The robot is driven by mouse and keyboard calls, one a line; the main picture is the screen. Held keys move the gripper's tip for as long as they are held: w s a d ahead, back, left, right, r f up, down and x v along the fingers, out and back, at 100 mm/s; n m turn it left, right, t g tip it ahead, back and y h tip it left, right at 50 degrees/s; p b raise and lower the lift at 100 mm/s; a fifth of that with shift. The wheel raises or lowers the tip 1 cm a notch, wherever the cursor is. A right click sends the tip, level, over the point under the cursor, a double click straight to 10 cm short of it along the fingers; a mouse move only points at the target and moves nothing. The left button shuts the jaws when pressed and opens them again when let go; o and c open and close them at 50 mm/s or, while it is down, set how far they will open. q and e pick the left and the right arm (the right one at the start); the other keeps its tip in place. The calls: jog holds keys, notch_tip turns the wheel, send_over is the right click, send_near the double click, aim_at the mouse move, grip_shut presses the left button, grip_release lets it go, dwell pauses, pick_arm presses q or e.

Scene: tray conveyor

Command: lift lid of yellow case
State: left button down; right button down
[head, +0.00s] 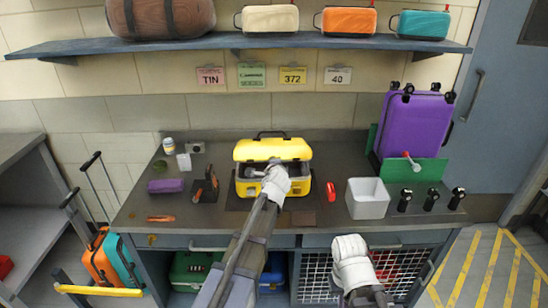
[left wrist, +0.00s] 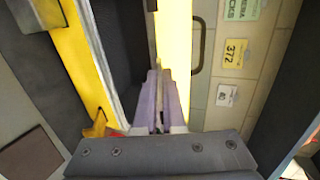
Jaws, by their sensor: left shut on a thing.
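The yellow case (head: 304,187) stands on the dark workbench. Its yellow lid (head: 272,150) is raised at the back, and the grey inside shows below it. The case body also shows at the left of the left wrist view (left wrist: 82,55), with the lid (left wrist: 175,45) beyond the dark opening. My left gripper (head: 271,167) reaches over the case front to the lid. Its fingers (left wrist: 160,97) are shut on the lid's edge; the exact contact is partly hidden. My right gripper (head: 350,248) hangs in front of the bench; its fingers cannot be made out.
A white bin (head: 367,207) stands right of the case, with a red object (head: 331,191) between them. A purple suitcase (head: 411,125) stands behind several black-handled items. A purple box (head: 166,186) lies to the left. A shelf (head: 236,41) with cases runs above.

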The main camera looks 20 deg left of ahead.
pick_arm(q)
jog(key=w+r+g+p, duration=0.1)
jog(key=w+r+p, duration=0.1)
jog(key=p, duration=0.3)
jog(key=w+a+r+g+h+p, duration=0.1)
jog(key=w+r+g+p, duration=0.1)
jog(key=r+p, duration=0.2)
jog(key=w+a+r+g+p, duration=0.1)
jog(key=w+r+g+p, duration=0.1)
jog(key=r+p, duration=0.2)
jog(key=shift+w+h+p, duration=0.25)
jog(key=shift+h+p, duration=0.05)
jog(key=shift+p, duration=1.4)
jog(key=w+a+r+g+p, duration=0.1)
jog(key=w+r+p, duration=0.1)
jog(key=w+p, duration=0.2)
jog(key=w+a+r+g+h+p, duration=0.1)
jog(key=w+a+r+p, duration=0.1)
jog(key=w+p, duration=0.2)
jog(key=shift+w+a+r+g, duration=0.25)
jog(key=shift+w+r+g, duration=0.15)
jog(key=shift+w, duration=0.7)
jog(key=c, duration=1)
grip_release()
jog(key=shift+r+p, duration=0.15)
jog(key=shift+p, duration=0.2)
